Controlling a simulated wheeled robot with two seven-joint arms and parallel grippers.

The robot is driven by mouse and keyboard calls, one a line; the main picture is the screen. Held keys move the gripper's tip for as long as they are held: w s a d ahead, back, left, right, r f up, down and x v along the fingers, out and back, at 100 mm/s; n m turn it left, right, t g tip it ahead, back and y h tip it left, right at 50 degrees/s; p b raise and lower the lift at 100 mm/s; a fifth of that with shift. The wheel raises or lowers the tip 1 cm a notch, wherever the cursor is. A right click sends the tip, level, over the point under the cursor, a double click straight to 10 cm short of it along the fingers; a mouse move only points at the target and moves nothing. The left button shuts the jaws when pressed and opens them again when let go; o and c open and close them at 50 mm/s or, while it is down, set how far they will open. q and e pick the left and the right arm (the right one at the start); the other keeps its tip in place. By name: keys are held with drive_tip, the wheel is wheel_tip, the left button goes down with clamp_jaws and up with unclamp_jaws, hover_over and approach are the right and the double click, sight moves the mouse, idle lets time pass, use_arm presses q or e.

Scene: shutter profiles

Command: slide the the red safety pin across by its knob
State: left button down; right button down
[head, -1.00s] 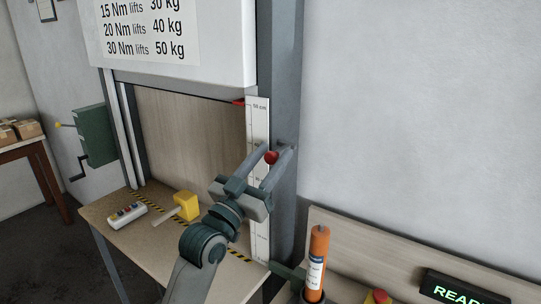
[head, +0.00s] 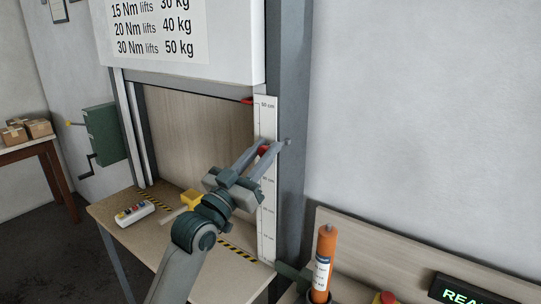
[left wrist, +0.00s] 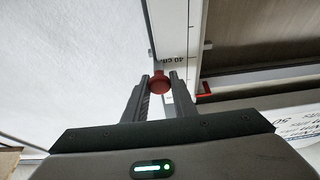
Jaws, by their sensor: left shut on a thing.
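The red knob (head: 263,150) of the safety pin is at the white scale strip, beside the grey upright. My left gripper (head: 276,143) reaches up to it from below, with its fingers at either side of the knob. In the left wrist view the round red knob (left wrist: 160,82) sits between the two fingertips, and my left gripper (left wrist: 160,77) is shut on it. The pin's shaft behind the knob is mostly hidden. My right gripper is not in view.
The scale strip (head: 266,215) runs down the grey upright (head: 292,85), with a red pointer (head: 246,100) near its top. Below are a yellow block (head: 191,199) and a button box (head: 135,213) on the bench. An orange cylinder (head: 325,250) stands at lower right.

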use_arm(q)
drive_tip(key=shift+a, duration=0.1)
drive_tip(key=c, duration=1.5)
unclamp_jaws()
drive_tip(key=shift+w, duration=0.1)
drive_tip(key=shift+w+a, duration=0.1)
drive_tip(key=shift+a, duration=0.05)
drive_tip(key=shift+s+f, duration=0.1)
drive_tip(key=shift+s, duration=0.1)
drive_tip(key=shift+s+a+f+b, duration=0.3)
drive_tip(key=shift+s+b, duration=0.1)
drive_tip(key=shift+s, duration=0.05)
drive_tip(key=b+v, duration=0.5)
drive_tip(key=v, duration=1)
drive_tip(key=shift+s+a+f, duration=0.1)
drive_tip(key=shift+s+a, duration=0.15)
drive_tip(key=shift+s, duration=0.05)
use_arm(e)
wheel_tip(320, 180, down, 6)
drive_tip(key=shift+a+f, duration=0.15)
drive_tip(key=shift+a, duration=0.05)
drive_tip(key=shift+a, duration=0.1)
